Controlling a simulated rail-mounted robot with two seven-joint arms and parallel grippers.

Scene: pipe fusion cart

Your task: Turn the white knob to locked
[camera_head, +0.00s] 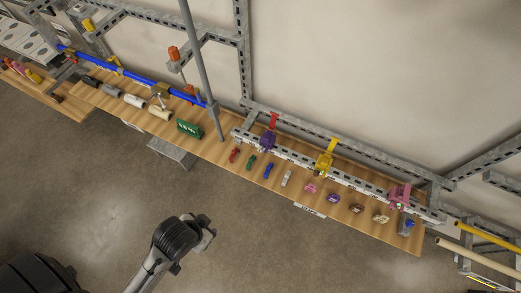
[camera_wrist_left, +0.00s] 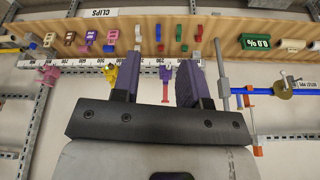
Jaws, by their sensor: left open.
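I cannot pick out a white knob with certainty in either view. A brass fitting (camera_head: 160,90) with a small pale part sits on the blue pipe (camera_head: 130,72) at the upper left of the head view. The fitting also shows in the left wrist view (camera_wrist_left: 283,87), at the right, with a grey piece in front of it. Whether it is locked cannot be told. My left gripper (camera_head: 207,236) is over the floor, well apart from the bench. In the wrist view its two fingers (camera_wrist_left: 159,88) are spread and empty, with the purple clamp (camera_wrist_left: 166,72) beyond them.
The wooden bench (camera_head: 222,150) carries several small coloured clips and a green block (camera_head: 189,128). Yellow (camera_head: 324,162) and pink (camera_head: 399,196) clamps sit along the metal rail. A grey upright pole (camera_head: 200,60) stands beside the blue pipe's end. The floor in front is clear.

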